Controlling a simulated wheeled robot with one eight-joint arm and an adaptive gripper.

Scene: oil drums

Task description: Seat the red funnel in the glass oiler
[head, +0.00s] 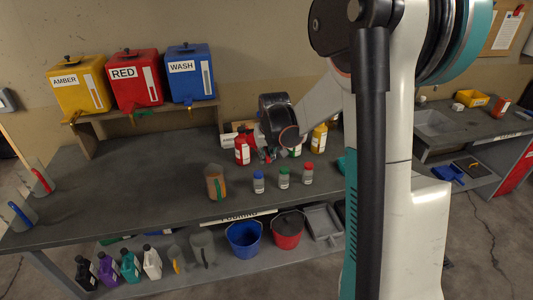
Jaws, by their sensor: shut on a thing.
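My gripper (266,156) is over the middle of the bench, beyond the row of small capped jars, and mostly hidden by my own arm link. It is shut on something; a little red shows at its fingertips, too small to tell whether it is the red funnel. I cannot make out the glass oiler for certain; a bottle with green on it (295,151) stands just right of the gripper, partly hidden. A red bottle with a white label (242,151) stands close to the gripper's left.
Jars with blue (258,183), green (283,178) and red (308,174) caps stand near the front edge. A yellow bottle (319,138) stands behind. The bench's left part (130,190) is mostly clear. Box tanks (137,80) sit on a shelf.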

